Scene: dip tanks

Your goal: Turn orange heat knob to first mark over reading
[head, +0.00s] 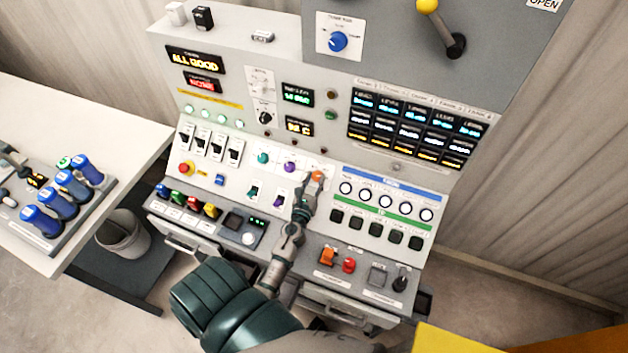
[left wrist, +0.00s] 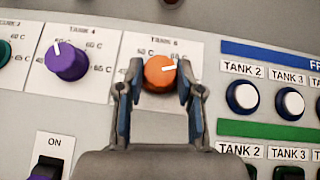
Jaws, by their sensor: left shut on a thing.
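The orange heat knob (left wrist: 158,77) sits on the sloped panel under a "TANK" label, with temperature marks around it. In the left wrist view its white pointer line points to the right, slightly upward. A "60 C" mark shows above it; the marks at its right are hidden behind a finger. My left gripper (left wrist: 160,66) is shut on the knob, one finger on each side. In the head view the knob (head: 317,176) shows at the tip of my left gripper (head: 312,184). My right gripper is not in view.
A purple knob (left wrist: 67,61) is left of the orange one, with a teal knob (head: 262,158) farther left. White round buttons (left wrist: 242,97) stand close on the right.

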